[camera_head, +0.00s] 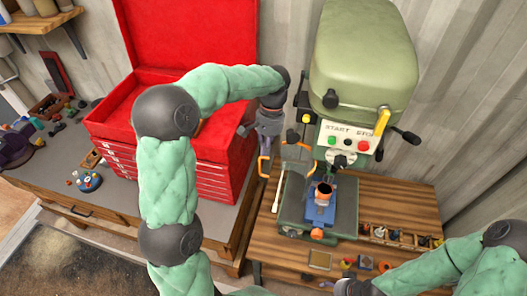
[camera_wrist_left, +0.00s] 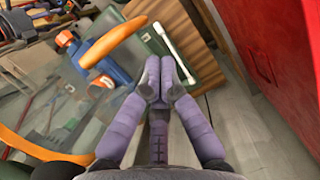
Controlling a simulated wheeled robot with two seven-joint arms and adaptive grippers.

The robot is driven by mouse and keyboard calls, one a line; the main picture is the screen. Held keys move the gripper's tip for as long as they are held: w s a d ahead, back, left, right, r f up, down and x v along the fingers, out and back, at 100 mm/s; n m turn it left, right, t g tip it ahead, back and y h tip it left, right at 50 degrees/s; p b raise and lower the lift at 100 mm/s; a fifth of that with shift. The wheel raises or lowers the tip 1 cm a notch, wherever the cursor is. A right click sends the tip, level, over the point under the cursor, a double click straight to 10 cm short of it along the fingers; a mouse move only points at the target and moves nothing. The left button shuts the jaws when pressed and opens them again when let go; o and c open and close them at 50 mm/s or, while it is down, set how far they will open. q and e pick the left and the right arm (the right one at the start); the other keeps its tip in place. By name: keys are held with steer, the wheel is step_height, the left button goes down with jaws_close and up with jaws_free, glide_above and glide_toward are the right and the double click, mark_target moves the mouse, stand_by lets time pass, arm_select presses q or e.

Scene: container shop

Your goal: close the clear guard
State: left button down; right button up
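The clear guard has orange edging (camera_head: 264,165) and stands at the left side of the green drill press (camera_head: 364,55). In the left wrist view its see-through pane (camera_wrist_left: 50,105) fills the left side, with a curved orange bar (camera_wrist_left: 113,45) across the top. My left gripper (camera_head: 268,122) is above the guard's orange edging, between the press and the red tool chest. In the left wrist view its two fingers (camera_wrist_left: 164,78) are together with nothing seen between them, just right of the orange bar. My right gripper is mostly cut off at the bottom edge; its fingers are not clear.
A blue vise (camera_head: 322,213) holding an orange-brown part sits on the press table. The open red tool chest (camera_head: 215,165) stands close on the left. A parts tray (camera_head: 400,237) lies at the right of the wooden bench (camera_head: 290,258). A white rod (camera_head: 279,192) lies left of the vise.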

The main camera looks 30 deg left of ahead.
arm_select(q)
steer(key=shift+s, duration=0.85)
steer(key=shift+d, duration=0.1)
steer(key=shift+s+d+n, duration=0.15)
steer(key=shift+s+n, duration=0.25)
steer(key=shift+s, duration=0.05)
